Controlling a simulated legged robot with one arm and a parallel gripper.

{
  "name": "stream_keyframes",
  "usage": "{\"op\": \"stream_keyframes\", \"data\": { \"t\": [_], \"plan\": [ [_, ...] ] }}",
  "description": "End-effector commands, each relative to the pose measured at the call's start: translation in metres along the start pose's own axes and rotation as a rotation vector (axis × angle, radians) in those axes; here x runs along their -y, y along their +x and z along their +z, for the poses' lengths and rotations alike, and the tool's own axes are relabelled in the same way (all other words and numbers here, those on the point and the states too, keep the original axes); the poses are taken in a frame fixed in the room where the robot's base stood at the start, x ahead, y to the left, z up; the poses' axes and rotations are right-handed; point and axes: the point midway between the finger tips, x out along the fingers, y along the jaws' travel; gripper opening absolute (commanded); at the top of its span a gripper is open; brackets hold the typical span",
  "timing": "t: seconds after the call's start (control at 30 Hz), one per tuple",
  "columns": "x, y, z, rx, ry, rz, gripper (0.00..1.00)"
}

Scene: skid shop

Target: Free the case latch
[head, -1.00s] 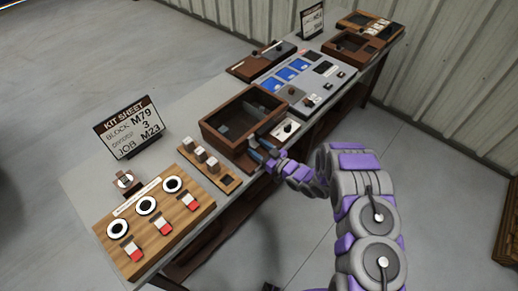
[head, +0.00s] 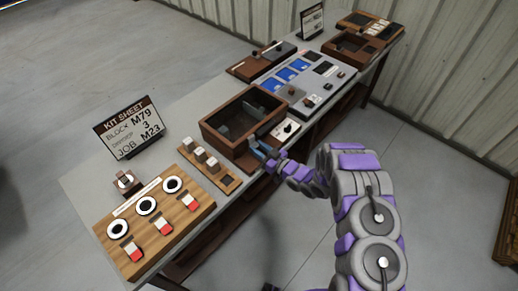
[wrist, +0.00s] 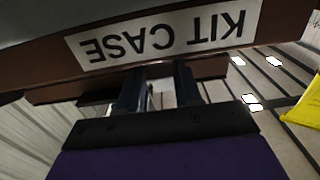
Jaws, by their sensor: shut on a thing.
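The kit case (head: 225,143) is an open brown wooden box in the middle of the bench. Its white label reading KIT CASE (wrist: 165,38) shows upside down in the wrist view. My gripper (head: 258,149) is at the front wall of the case, near its right front part. In the wrist view my gripper (wrist: 158,82) has its two dark fingers just below the label, shut on a small pale part, the case latch (wrist: 152,96). The latch is mostly hidden by the fingers.
A kit sheet sign (head: 130,125) stands at the back left. A wooden board with round dials and red-white switches (head: 155,222) lies front left. A rack of pale blocks (head: 207,165) sits beside the case. A panel with blue screens (head: 290,75) and another brown box (head: 350,50) lie farther right.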

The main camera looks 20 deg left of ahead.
Motion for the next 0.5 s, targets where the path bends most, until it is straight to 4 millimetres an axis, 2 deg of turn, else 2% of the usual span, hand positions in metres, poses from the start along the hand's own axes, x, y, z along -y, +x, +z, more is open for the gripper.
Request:
{"op": "stream_keyframes", "data": {
  "t": [0.23, 0.5],
  "plan": [
    [-0.001, -0.002, 0.004, -0.032, 0.0, 0.001, 0.0],
    [-0.001, -0.004, 0.012, -0.176, 0.002, 0.002, 0.0]
  ]
}}
